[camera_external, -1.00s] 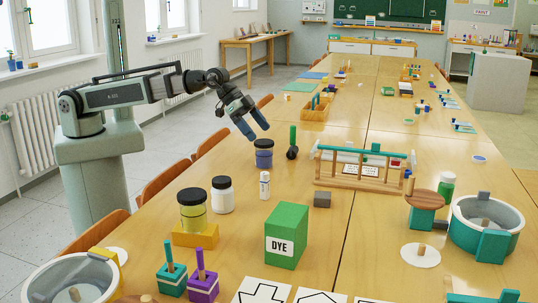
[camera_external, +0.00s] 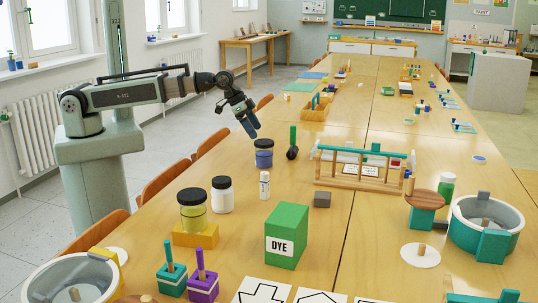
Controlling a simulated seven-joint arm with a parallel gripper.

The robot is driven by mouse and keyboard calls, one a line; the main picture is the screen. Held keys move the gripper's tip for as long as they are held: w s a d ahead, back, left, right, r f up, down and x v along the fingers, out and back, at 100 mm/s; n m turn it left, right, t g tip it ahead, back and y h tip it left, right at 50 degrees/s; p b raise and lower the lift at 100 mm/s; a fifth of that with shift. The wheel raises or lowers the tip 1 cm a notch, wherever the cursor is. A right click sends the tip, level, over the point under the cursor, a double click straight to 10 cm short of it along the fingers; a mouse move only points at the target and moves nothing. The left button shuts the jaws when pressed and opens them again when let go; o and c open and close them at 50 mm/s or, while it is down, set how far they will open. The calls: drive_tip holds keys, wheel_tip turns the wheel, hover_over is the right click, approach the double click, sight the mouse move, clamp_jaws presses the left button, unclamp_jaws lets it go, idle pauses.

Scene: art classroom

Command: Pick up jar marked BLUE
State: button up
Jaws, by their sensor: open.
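A jar with blue contents and a dark lid (camera_external: 263,153) stands upright on the long wooden table, near its left edge; no label can be read on it. My gripper (camera_external: 252,131) points down just above and slightly left of this jar, apart from it. Its fingers are open and empty, one partly hiding the other. A white jar with a black lid (camera_external: 222,195) stands nearer the camera. A jar with yellow-green contents and a dark lid (camera_external: 193,210) stands on a yellow block (camera_external: 195,235).
A dark-headed tool with a green handle (camera_external: 292,143) stands just right of the blue jar. A small white bottle (camera_external: 264,185), a grey block (camera_external: 322,199), a wooden rack (camera_external: 360,168) and a green DYE box (camera_external: 287,236) are nearby. Chairs line the left edge.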

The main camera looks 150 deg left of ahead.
sight(263, 141)
drive_tip(key=shift+x, duration=2.2)
drive_tip(key=shift+w+x, duration=0.15)
drive_tip(key=shift+x, duration=1.15)
drive_tip(key=shift+w+x, duration=0.15)
drive_tip(key=shift+x, duration=1.15)
drive_tip(key=c, duration=1.1)
drive_tip(key=shift+r, duration=0.1)
drive_tip(key=shift+r, duration=0.1)
